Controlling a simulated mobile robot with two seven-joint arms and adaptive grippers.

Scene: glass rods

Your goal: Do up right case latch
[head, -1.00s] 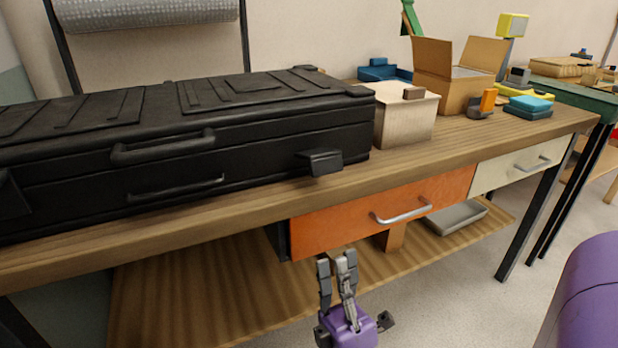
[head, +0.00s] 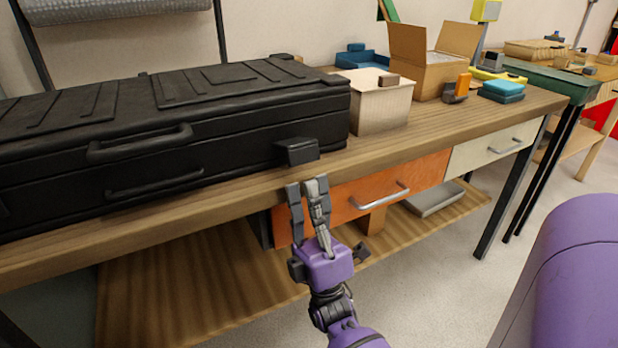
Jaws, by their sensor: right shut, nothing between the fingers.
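The black case (head: 200,138) lies closed on the wooden workbench at the left, with handles on its front. Its right latch (head: 297,151) is a dark block that sticks out from the front face near the right end. My right gripper (head: 307,184), with a purple body, is in front of the bench edge, just below the latch in the picture. Its fingers point up, are shut and hold nothing. A small gap shows between the fingertips and the latch. My left gripper is not in view.
The wooden bench (head: 420,135) has an orange drawer (head: 345,203) and a white drawer (head: 492,146) under its top. A pale wooden box (head: 380,105) stands right beside the case. A cardboard box (head: 430,75) and a blue sponge-like stack (head: 502,89) are further right.

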